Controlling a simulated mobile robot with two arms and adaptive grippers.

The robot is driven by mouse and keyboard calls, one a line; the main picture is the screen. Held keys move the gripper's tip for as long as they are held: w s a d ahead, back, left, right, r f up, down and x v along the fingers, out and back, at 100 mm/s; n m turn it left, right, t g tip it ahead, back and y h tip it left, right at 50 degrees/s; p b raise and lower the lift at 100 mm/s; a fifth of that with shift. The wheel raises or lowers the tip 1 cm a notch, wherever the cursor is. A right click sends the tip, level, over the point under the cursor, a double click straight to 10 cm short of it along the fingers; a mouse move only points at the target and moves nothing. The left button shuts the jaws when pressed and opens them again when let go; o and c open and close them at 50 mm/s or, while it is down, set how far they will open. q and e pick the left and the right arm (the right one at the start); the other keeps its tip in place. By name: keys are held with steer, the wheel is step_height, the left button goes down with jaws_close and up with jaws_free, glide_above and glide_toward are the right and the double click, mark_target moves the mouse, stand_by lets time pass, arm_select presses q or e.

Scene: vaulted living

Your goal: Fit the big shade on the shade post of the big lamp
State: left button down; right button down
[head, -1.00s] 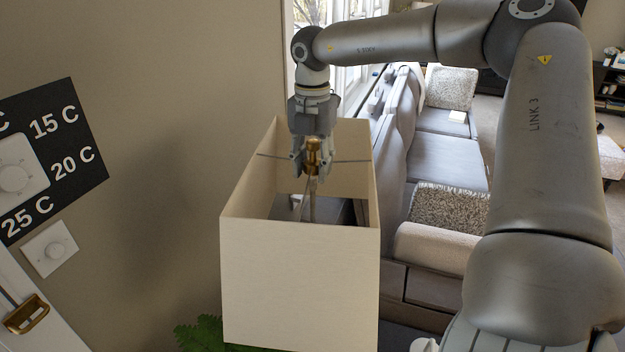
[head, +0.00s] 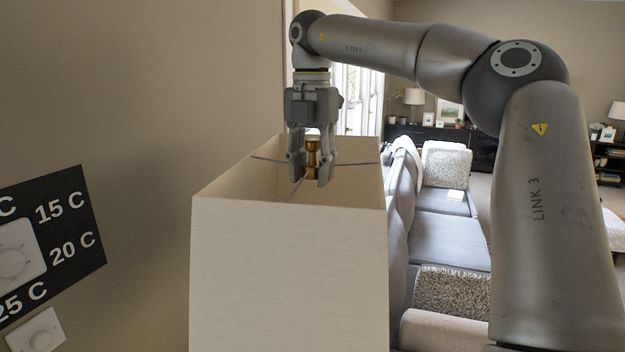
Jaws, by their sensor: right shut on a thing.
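The big shade (head: 288,270) is a cream, box-shaped shade with an open top, large in the middle of the head view and cut off at the bottom. Thin metal struts (head: 357,163) run from its walls to a brass knob (head: 312,155) at the centre of the top. My right gripper (head: 311,174) points down into the opening, shut on this brass knob, with one finger on each side. The big lamp and its shade post are hidden or out of view. My left gripper is not in view.
A wall with a dial panel (head: 60,235) and a white knob plate (head: 36,332) is close on the left. A grey sofa (head: 440,240) with cushions stands on the right, behind my right arm. A dark sideboard (head: 470,140) with a lamp (head: 414,98) is far back.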

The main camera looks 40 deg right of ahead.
mark_target(313, 140)
step_height(313, 140, up, 13)
steer(key=m+p, duration=0.2)
steer(key=p, duration=0.6)
steer(key=shift+r, duration=0.1)
steer(key=shift+s+f, duration=0.1)
steer(key=shift+f, duration=1.8)
step_height(313, 140, down, 3)
steer(key=shift+f+b, duration=0.15)
steer(key=shift+b, duration=0.5)
steer(key=shift+f+b, duration=8.65)
steer(key=shift+f, duration=3.75)
steer(key=shift+f+b, duration=0.75)
steer(key=shift+f, duration=0.5)
